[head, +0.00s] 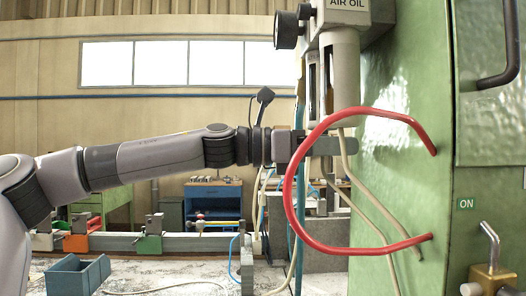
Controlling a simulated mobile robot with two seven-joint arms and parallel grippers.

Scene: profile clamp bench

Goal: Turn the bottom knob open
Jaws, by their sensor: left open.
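My left arm reaches in from the left, and my left gripper (335,146) is at the air-oil unit, below its grey cylinders. The gripper is open; the red hoop handle crosses in front of it and its fingertips are hard to make out. A bent metal lever (490,246) stands on a brass fitting at the lower right, below an ON label (466,204). A pale round knob-like part (471,290) is cut by the bottom edge beside it. Which part is the bottom knob is unclear. My left gripper is well apart from both. My right gripper is out of view.
The red hoop handle (292,190) juts from the green machine cabinet (400,190). Hoses (370,208) hang below the air-oil unit (341,60), which has a black knob (288,30). A clamp bench (190,242) and blue bin (77,275) lie at left.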

